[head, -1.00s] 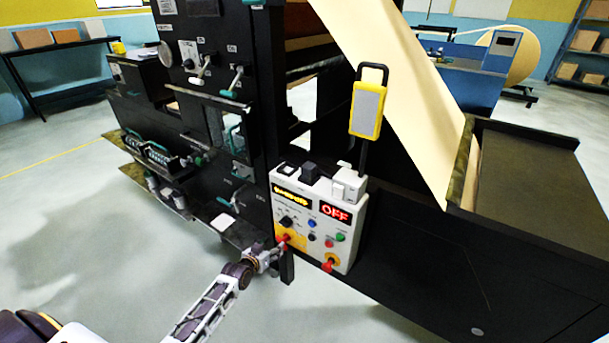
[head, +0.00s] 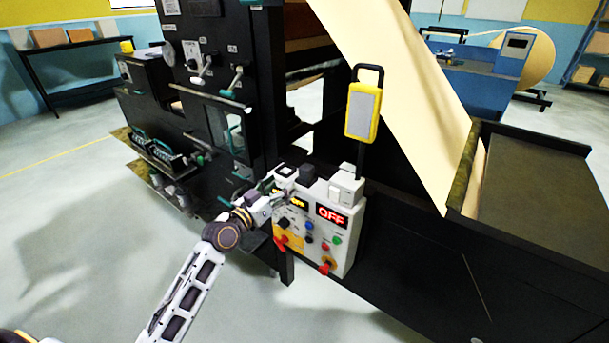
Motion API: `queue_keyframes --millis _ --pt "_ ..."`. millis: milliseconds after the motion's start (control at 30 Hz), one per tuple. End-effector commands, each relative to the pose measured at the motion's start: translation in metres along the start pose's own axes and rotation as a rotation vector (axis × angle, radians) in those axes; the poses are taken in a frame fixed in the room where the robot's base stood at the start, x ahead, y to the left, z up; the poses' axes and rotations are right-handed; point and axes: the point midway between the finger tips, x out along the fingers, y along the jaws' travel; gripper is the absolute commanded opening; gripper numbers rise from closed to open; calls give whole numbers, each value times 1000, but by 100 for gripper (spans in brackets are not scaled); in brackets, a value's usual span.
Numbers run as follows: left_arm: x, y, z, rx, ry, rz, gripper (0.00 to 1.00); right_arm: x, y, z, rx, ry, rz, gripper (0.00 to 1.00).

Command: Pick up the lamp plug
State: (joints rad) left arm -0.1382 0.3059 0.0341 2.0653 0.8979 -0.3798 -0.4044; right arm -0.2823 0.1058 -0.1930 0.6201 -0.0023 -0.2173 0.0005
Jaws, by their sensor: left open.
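A work lamp (head: 362,110) with a yellow frame and black handle stands upright on a dark post behind the control box (head: 345,245). A small black block (head: 308,173) sits on top of the box; it may be the lamp plug, but I cannot tell for sure. A white socket-like block (head: 346,187) is to its right on the box top. My left gripper (head: 284,180) is open at the top left corner of the box, just left of the black block and apparently not holding it. It covers part of the yellow display. My right gripper is not in view.
The box front has a red OFF display (head: 332,216), coloured buttons and red-and-yellow switches. The black machine (head: 225,90) with levers rises to the left and behind. A kraft paper web (head: 400,90) slopes down on the right. Open floor lies at front left.

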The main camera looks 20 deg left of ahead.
Motion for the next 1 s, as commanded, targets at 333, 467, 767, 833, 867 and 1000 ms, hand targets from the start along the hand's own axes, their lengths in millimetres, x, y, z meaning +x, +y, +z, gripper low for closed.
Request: queue_keyframes --millis 333,467,767,833,867,1000 --pt "0 5 6 110 -20 25 62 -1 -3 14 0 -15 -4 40" --pt "0 5 6 130 -20 25 62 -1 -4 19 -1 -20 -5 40" --pt "0 4 6 130 -20 24 62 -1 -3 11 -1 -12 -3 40" --pt "2 4 6 129 -20 24 62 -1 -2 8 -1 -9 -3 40" --pt "3 4 6 129 -20 24 62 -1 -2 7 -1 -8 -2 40" --pt "10 4 5 128 -18 23 62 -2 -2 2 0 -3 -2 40"
